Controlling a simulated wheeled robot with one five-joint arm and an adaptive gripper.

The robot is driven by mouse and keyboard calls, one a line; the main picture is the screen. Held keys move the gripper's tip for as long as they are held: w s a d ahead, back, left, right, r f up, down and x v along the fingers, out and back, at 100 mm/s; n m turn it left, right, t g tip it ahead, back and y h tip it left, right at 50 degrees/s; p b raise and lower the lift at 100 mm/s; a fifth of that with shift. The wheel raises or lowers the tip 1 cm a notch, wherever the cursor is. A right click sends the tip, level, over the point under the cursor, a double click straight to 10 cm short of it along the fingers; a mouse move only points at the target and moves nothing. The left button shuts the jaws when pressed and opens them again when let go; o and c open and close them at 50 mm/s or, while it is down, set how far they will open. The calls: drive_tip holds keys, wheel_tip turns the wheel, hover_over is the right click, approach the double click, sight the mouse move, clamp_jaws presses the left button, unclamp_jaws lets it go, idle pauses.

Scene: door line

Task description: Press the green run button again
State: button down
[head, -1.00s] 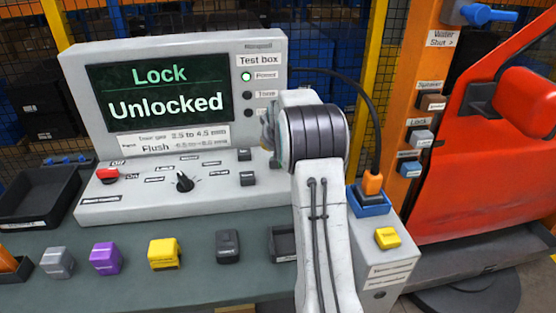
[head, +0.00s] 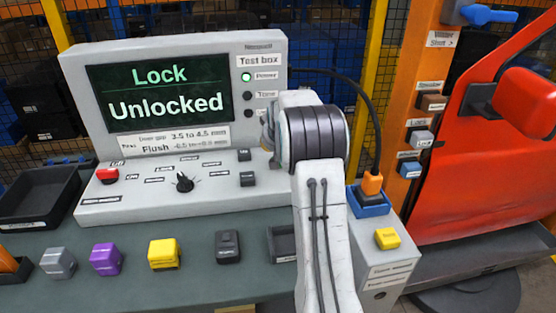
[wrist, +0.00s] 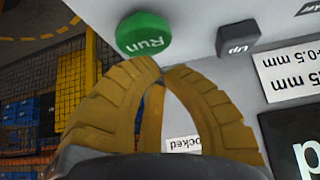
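The green Run button (wrist: 143,33) shows in the wrist view at the top, on the light grey panel of the test box. My gripper (wrist: 163,72) has two ribbed yellow-brown fingers that curve together, with their tips meeting just below the button in the picture. Nothing shows between the tips. I cannot tell whether the tips touch the button. In the head view my arm hides the button and my gripper. The test box (head: 215,48) screen (head: 165,75) reads "Lock" and "Unlocked", and its Power lamp is green.
The Up button (wrist: 238,38) is right of Run in the wrist view. A red button (head: 107,175) and black knob (head: 184,182) sit on the box's sloped front. Several coloured blocks line the bench front. A red door (head: 490,150) stands at the right.

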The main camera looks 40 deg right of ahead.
drive_tip(key=shift+f, duration=0.15)
drive_tip(key=shift+f+b, duration=0.3)
drive_tip(key=shift+b, duration=0.15)
drive_tip(key=shift+f+b, duration=0.45)
drive_tip(key=shift+f, duration=0.1)
idle(0.8)
drive_tip(key=shift+r, duration=0.15)
drive_tip(key=shift+r+p, duration=0.7)
drive_tip(key=shift+r, duration=0.15)
drive_tip(key=shift+r+p, duration=1.85)
drive_tip(key=shift+r, duration=0.65)
